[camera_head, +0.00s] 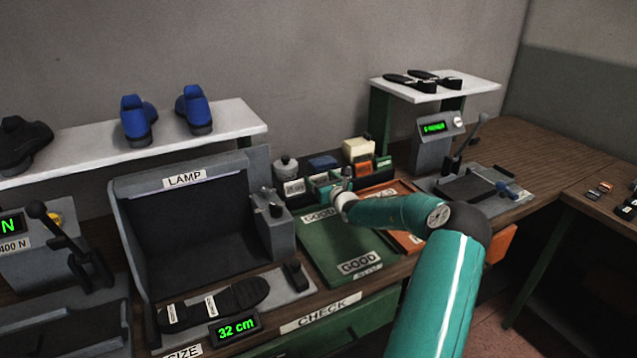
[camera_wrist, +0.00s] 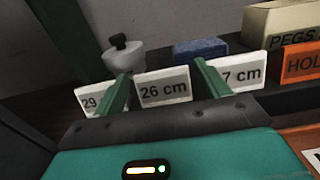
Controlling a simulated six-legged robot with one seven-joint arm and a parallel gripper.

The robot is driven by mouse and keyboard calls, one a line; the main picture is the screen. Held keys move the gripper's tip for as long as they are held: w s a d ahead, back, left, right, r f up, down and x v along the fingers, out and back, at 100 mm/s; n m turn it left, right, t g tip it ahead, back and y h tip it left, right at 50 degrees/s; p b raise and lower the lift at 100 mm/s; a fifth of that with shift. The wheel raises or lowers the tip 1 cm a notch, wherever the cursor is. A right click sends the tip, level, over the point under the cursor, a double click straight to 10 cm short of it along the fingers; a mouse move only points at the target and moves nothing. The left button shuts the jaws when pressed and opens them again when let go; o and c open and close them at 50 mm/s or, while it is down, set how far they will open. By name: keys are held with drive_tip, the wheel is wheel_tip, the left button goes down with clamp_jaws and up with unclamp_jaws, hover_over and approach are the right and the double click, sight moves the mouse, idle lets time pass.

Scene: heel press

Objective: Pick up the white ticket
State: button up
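Several white tickets stand in a row in the wrist view: one reading "26 cm" (camera_wrist: 165,88) in the middle, one reading "29" (camera_wrist: 88,101) at left and one ending in "7 cm" (camera_wrist: 243,75) at right. My gripper (camera_wrist: 163,73) is open, with its two green fingers apart. The "26 cm" ticket shows between the fingers, and the fingers partly cover the tickets on either side. I cannot tell whether either finger touches a ticket. In the head view my gripper (camera_head: 346,179) is at the ticket row behind the green mat.
A lidded grey pot (camera_wrist: 123,57), a blue block (camera_wrist: 200,47), a pegs box (camera_wrist: 282,22) and an orange holder (camera_wrist: 300,62) stand close behind or beside the tickets. The green "GOOD" mat (camera_head: 325,240) is clear in front. The lamp booth (camera_head: 185,230) stands at left.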

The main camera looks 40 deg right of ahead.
drive_tip(key=c, duration=0.7)
drive_tip(key=shift+r, duration=0.6)
drive_tip(key=s+a+r, duration=0.9)
drive_tip(key=a+r, duration=0.1)
drive_tip(key=r, duration=0.1)
drive_tip(key=shift+s+r, duration=0.35)
